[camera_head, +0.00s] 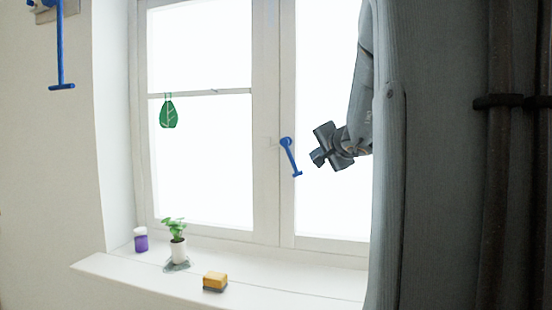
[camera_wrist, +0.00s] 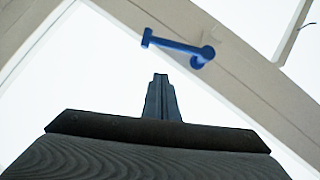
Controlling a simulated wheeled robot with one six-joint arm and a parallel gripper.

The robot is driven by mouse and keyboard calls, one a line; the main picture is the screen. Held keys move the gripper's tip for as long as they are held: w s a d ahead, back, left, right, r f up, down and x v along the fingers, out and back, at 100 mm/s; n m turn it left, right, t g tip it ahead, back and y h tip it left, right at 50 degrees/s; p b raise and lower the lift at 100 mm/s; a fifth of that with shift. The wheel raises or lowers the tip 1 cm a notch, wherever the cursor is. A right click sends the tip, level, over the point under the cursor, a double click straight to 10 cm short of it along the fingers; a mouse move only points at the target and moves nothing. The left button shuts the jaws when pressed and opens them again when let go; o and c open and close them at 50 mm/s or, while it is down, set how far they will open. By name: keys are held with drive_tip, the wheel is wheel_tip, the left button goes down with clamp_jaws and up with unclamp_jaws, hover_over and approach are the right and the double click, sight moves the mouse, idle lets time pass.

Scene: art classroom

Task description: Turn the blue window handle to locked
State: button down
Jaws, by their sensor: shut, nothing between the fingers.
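The blue window handle (camera_head: 290,157) is on the white window frame at the middle post. It hangs mostly downward from its pivot, tilted a little to the right at its lower end, which has a short crossbar. In the wrist view the blue handle (camera_wrist: 178,45) lies ahead of the fingertips, apart from them. My gripper (camera_head: 316,158) is to the right of the handle, pointing left towards it, with a small gap between. In the wrist view my gripper (camera_wrist: 161,80) shows its fingers together, holding nothing.
On the white sill (camera_head: 110,268) stand a purple jar (camera_head: 141,240), a potted plant (camera_head: 177,240) and a yellow sponge-like block (camera_head: 215,281). A green leaf ornament (camera_head: 168,112) hangs at the left pane. Another blue handle-like object (camera_head: 60,50) is on the left wall. My arm covers the right side.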

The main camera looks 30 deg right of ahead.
drive_tip(key=shift+w+a+f, duration=0.25)
drive_tip(key=shift+w+f, duration=0.1)
drive_tip(key=shift+w, duration=0.25)
drive_tip(key=shift+w+a+f, duration=0.2)
drive_tip(key=shift+w+f, duration=0.15)
drive_tip(key=shift+w, duration=0.3)
drive_tip(key=shift+w+a+f, duration=0.25)
drive_tip(key=shift+w+f, duration=0.1)
drive_tip(key=shift+w, duration=0.25)
